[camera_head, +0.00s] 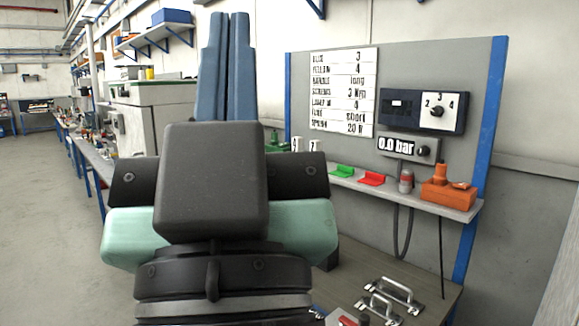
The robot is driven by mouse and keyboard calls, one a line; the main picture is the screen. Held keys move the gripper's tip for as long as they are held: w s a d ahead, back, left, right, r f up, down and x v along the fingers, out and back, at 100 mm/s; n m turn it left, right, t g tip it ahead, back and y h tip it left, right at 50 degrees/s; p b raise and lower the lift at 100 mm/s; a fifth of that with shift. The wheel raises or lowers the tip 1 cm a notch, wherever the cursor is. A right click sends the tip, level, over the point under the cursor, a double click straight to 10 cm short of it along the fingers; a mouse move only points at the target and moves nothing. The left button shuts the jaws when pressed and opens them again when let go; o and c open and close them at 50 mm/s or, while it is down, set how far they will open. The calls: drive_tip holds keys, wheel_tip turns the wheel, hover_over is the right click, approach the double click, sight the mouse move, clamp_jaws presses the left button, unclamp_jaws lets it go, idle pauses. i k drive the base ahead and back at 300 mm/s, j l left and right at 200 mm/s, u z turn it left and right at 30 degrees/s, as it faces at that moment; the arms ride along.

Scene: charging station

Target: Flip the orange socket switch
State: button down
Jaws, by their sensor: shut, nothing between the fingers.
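The orange socket (446,196) sits at the right end of the grey shelf on the panel. An orange plug-like piece (440,173) stands up from its left part. A small orange switch (461,186) shows on its top right; its position is too small to tell. My gripper (228,40) is in the left middle of the view, with its blue fingers pointing up and together, holding nothing. It is well left of the socket and apart from it. My wrist hides the left part of the bench.
The shelf (415,196) also holds a red block (372,178), a green block (343,171) and a small grey-red cylinder (406,181). Above are a dial box (421,110) and a pressure display (408,147). Metal handles (393,295) lie on the bench below. A cable hangs under the socket.

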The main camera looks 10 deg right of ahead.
sight(458, 185)
drive_tip(key=i+j+u, duration=0.45)
drive_tip(key=i, duration=0.25)
drive_tip(key=i+j+u, duration=0.2)
drive_tip(key=i, duration=0.15)
drive_tip(key=i+l+z, duration=0.1)
drive_tip(key=z, duration=0.3)
drive_tip(key=i+z, duration=0.25)
drive_tip(key=z, duration=0.15)
drive_tip(key=i+z, duration=0.15)
drive_tip(key=z, duration=0.25)
drive_tip(key=i+z, duration=0.2)
drive_tip(key=z, duration=0.25)
drive_tip(key=i+z, duration=0.8)
